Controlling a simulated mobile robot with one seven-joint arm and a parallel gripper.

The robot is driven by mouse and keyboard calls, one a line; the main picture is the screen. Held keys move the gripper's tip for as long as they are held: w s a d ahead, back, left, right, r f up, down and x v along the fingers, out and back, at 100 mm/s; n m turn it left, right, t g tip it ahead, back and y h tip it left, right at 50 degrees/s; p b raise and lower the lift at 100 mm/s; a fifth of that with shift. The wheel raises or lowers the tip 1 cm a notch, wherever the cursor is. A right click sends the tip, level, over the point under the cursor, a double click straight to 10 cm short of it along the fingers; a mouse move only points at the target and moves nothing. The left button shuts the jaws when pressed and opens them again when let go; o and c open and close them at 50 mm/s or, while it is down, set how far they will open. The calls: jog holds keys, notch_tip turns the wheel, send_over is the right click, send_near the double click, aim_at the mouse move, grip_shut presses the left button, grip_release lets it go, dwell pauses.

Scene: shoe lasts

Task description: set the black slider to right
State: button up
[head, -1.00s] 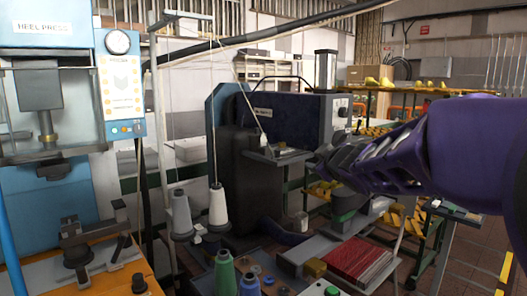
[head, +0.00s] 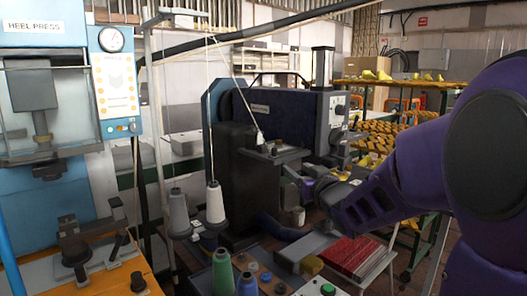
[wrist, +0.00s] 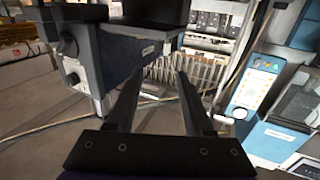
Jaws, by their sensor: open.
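I cannot pick out a black slider for certain in either view. The dark blue-black machine (head: 285,112) stands in the middle of the head view, with a grey control head (head: 335,112) carrying round knobs on its right. My gripper (wrist: 159,74) is open and empty in the wrist view, its two dark fingers apart. The machine's underside and label (wrist: 148,50) show beyond the fingers. In the head view my wrist and gripper are in front of the machine's lower right side, and the fingertips are hard to make out there.
The blue heel press (head: 45,110) stands at the left, with a gauge panel (head: 115,80). Thread cones (head: 215,205) and green and blue spools (head: 222,272) stand in front of the machine. A red stack (head: 350,257) lies below my arm. Shelves of yellow shoe lasts (head: 375,75) are behind.

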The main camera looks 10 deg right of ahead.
aim_at(275, 152)
jog(key=w+a, duration=0.1)
jog(key=w, duration=0.4)
jog(key=w+a, duration=0.1)
jog(key=w, duration=0.5)
jog(key=w+a, duration=0.1)
jog(key=w, duration=0.5)
jog(key=shift+a+p, duration=0.2)
jog(key=shift+p, duration=0.2)
grip_shut()
dwell(0.6)
